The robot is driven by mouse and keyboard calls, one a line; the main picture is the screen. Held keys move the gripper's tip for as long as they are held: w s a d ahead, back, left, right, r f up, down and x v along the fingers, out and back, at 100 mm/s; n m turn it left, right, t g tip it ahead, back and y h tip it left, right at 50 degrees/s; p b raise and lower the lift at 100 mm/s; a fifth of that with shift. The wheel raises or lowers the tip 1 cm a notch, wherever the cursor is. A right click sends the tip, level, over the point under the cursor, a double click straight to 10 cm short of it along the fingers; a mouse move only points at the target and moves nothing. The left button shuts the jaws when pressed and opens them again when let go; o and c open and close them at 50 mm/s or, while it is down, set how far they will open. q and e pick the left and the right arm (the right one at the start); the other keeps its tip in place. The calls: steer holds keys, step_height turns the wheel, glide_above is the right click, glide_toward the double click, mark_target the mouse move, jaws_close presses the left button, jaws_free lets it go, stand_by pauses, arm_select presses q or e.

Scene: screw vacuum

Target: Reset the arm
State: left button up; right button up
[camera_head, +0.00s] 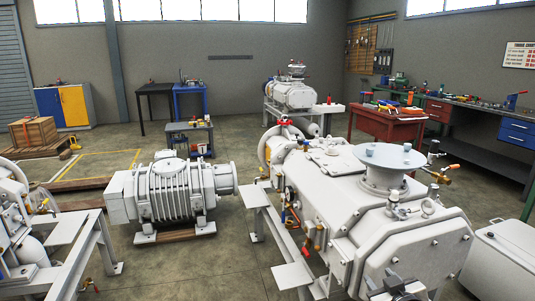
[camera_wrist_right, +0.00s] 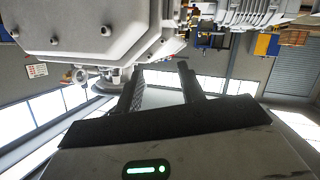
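A large white screw vacuum machine (camera_head: 345,205) with a round flange (camera_head: 390,155) on top fills the right of the head view. My right gripper (camera_head: 398,290) shows small and dark at the bottom edge, in front of the machine's end. In the right wrist view its two dark fingers (camera_wrist_right: 160,78) stand apart with nothing between them. The machine's white housing (camera_wrist_right: 90,25) shows upside down beyond them; whether they touch it I cannot tell. My left gripper is in neither view.
A ribbed white pump (camera_head: 170,193) stands on the floor at centre left. A grey frame (camera_head: 75,250) is at lower left. A red table (camera_head: 388,122) and a workbench (camera_head: 480,122) stand behind right. Open floor (camera_head: 215,265) lies between the pump and the machine.

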steer(key=s+a+f+g+y, duration=0.1)
steer(key=s+a+f, duration=0.2)
steer(key=s, duration=0.6)
steer(key=s+a+f+g+y, duration=0.1)
steer(key=s+a+f, duration=0.3)
steer(key=s, duration=0.5)
steer(key=s+a+f+g, duration=0.2)
steer(key=s+a, duration=0.3)
steer(key=s, duration=0.4)
steer(key=shift+s+f+m+y, duration=0.4)
steer(key=shift+f, duration=0.4)
